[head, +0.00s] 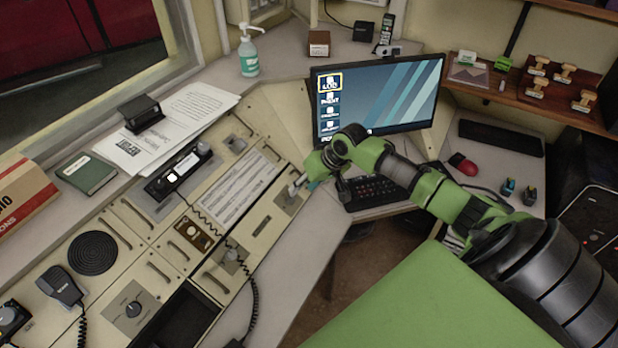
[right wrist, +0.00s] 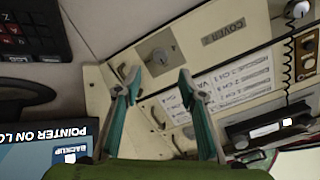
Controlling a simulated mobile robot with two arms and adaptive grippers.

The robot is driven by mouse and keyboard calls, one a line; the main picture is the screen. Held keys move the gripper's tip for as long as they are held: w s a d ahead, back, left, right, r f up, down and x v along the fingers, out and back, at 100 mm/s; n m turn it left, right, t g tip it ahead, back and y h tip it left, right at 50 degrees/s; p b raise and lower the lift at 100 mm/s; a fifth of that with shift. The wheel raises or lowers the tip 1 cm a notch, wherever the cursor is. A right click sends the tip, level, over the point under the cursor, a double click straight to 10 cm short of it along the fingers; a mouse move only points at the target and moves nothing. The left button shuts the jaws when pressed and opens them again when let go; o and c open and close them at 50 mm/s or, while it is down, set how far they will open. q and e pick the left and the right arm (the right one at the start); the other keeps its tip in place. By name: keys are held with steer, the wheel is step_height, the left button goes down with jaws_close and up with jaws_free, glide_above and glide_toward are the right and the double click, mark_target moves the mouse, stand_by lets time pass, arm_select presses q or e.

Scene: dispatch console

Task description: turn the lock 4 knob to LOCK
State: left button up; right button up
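A grey knob (right wrist: 158,60) sits on a cream console panel, just past my right gripper's fingertips in the right wrist view. It also shows in the head view (head: 291,194), partly beside the gripper. No readable lock number shows on it, so I cannot confirm that it is lock 4; its pointer setting is too small to read. My right gripper (right wrist: 157,76) is open, its two teal fingers apart with the knob between and beyond them. In the head view my right gripper (head: 306,184) is small and close to the panel. My left gripper is not in view.
Another knob (head: 231,257) stands further along the panel, with a coiled cord beside it. A monitor (head: 385,95) and dark keyboard (head: 375,192) stand right of the gripper. A radio handset unit (head: 178,170) and printed sheet (head: 238,187) lie left.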

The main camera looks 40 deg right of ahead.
steer(key=shift+v, duration=1.7)
